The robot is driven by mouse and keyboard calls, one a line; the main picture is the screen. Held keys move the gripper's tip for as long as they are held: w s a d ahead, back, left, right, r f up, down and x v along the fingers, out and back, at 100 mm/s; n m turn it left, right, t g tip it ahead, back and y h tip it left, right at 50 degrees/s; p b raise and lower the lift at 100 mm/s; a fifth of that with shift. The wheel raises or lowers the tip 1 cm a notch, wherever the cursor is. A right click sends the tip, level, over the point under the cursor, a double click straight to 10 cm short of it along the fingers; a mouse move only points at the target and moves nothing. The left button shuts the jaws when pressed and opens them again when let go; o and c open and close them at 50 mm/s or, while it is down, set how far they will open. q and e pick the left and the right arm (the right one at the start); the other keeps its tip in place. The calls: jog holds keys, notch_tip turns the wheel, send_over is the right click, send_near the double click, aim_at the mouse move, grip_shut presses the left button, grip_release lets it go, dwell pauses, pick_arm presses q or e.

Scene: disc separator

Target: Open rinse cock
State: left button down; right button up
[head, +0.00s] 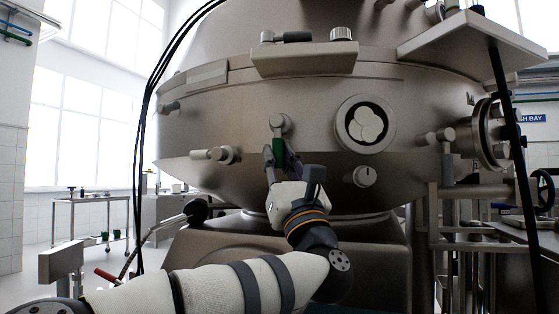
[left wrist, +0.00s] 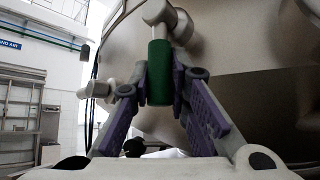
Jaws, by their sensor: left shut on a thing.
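The large steel separator body (head: 225,110) fills the middle of the head view. A cock with a green lever (head: 279,147) sits on its front, the lever hanging straight down from a round steel hub (head: 280,123). My left gripper (head: 281,160) is shut on the green lever. In the left wrist view the green lever (left wrist: 160,72) stands between the two purple-padded fingers of my gripper (left wrist: 160,85), below the steel hub (left wrist: 167,18). My right gripper is not in view.
A second cock with a pale lever (head: 215,154) sits left of the green one. A round window (head: 365,123) and a knob (head: 361,177) are to the right. A red-handled lever (head: 107,275) stands at lower left. A small table (head: 91,200) stands farther back.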

aim_at(280, 162)
pick_arm(q)
jog(key=shift+a+r, duration=0.1)
jog(key=shift+r, duration=0.15)
jog(key=c, duration=1.5)
grip_release()
jog(key=shift+f, duration=0.15)
jog(key=v, duration=0.7)
jog(key=shift+s+f, duration=0.2)
